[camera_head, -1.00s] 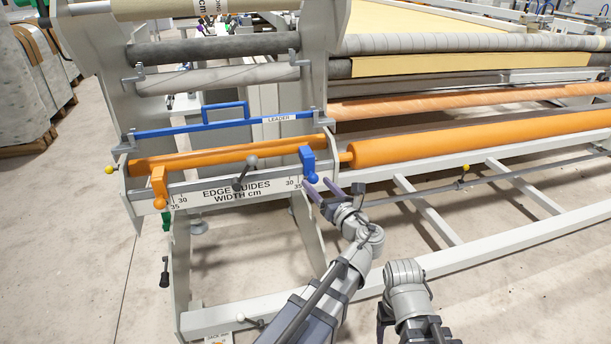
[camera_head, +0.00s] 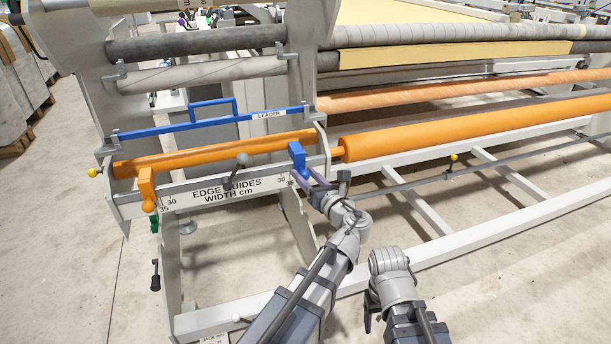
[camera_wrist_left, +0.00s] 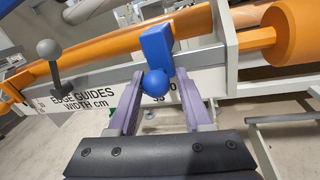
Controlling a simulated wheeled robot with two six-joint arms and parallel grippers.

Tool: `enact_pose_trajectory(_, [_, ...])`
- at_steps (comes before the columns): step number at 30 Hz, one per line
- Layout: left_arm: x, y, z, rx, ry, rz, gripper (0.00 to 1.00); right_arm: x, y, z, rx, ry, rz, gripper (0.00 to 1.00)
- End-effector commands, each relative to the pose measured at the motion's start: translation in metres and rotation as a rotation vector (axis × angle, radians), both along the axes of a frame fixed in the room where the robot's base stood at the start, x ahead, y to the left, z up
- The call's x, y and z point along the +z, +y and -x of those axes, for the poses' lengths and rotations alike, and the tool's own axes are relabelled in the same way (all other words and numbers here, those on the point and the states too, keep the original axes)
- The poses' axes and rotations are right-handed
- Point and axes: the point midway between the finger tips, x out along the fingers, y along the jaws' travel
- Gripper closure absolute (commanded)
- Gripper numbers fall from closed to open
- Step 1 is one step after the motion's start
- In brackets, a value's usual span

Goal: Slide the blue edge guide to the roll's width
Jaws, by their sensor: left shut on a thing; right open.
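The blue edge guide (camera_head: 297,156) sits at the right end of the white scale rail (camera_head: 222,190), by the 30 mark. Its round blue knob (camera_wrist_left: 156,83) is between the purple fingers of my left gripper (camera_head: 309,178), which is shut on it. In the left wrist view the fingers (camera_wrist_left: 157,100) stand on both sides of the knob. An orange edge guide (camera_head: 147,190) sits at the rail's left end, near 30 and 35. A thin orange bar (camera_head: 220,151) runs behind the rail. A thick orange roll (camera_head: 470,126) lies to the right. My right gripper (camera_head: 370,312) is open and empty at the lower middle, partly hidden by its arm.
A grey-knobbed lever (camera_head: 243,160) stands up at mid-rail between the guides. A blue LEADER bar (camera_head: 210,124) with a handle lies above. A white end plate (camera_head: 321,150) stands just right of the blue guide.

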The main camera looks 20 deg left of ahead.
Motion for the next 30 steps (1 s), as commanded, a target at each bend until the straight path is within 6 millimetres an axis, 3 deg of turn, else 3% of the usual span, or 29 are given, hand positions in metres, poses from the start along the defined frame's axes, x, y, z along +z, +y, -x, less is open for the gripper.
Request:
enact_pose_trajectory(4, [0.0004, 0.0005, 0.0005, 0.002, 0.000, -0.002, 1.00, 0.0001, 0.0000, 0.0000, 0.000, 0.000, 0.000, 0.31])
enact_pose_trajectory(30, [0.0006, 0.0007, 0.0009, 0.004, 0.000, -0.004, 1.00, 0.0001, 0.0000, 0.0000, 0.000, 0.000, 0.000, 0.31])
